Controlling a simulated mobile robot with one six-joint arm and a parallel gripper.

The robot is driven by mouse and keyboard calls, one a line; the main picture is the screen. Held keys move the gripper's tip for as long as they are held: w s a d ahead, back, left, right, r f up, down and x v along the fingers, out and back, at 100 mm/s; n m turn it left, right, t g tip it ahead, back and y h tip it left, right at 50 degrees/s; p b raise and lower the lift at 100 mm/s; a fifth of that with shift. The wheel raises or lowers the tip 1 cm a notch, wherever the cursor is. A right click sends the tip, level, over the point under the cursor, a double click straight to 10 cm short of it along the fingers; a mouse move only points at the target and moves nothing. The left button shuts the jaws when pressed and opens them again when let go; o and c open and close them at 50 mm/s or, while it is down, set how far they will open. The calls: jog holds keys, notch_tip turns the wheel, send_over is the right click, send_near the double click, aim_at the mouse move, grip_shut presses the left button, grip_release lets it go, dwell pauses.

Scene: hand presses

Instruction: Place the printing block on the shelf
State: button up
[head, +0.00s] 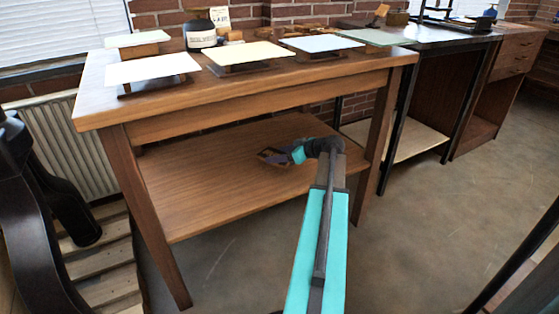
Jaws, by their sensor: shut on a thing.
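My gripper (268,157) reaches over the lower shelf (205,195) of the wooden table, under the tabletop. Its dark fingers point left and are shut on a small brownish thing, taken to be the printing block, which is mostly hidden by the fingers. The gripper is over the middle to right part of the shelf; whether the block touches the shelf or hangs just above it cannot be told. The shelf is a flat brown board, otherwise bare.
The tabletop (255,88) overhangs the shelf, with several sheets on blocks and a dark labelled bottle (200,36) on it. Table legs (150,215) stand at the corners. A dark workbench (450,40) is at right, a radiator (75,150) at left. The floor in front is clear.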

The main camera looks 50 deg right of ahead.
jog(key=shift+w+d+f+b, duration=0.1)
jog(key=shift+w+d+b, duration=0.25)
jog(key=shift+w+d, duration=0.65)
jog(key=shift+a, duration=0.15)
jog(key=shift+f+b, duration=1.1)
jog(key=shift+f, duration=0.65)
jog(key=shift+f, duration=0.1)
jog(key=o, duration=1.6)
jog(key=shift+s+r, duration=0.35)
jog(key=shift+r, duration=0.05)
jog(key=p+v, duration=0.4)
jog(key=v, duration=0.7)
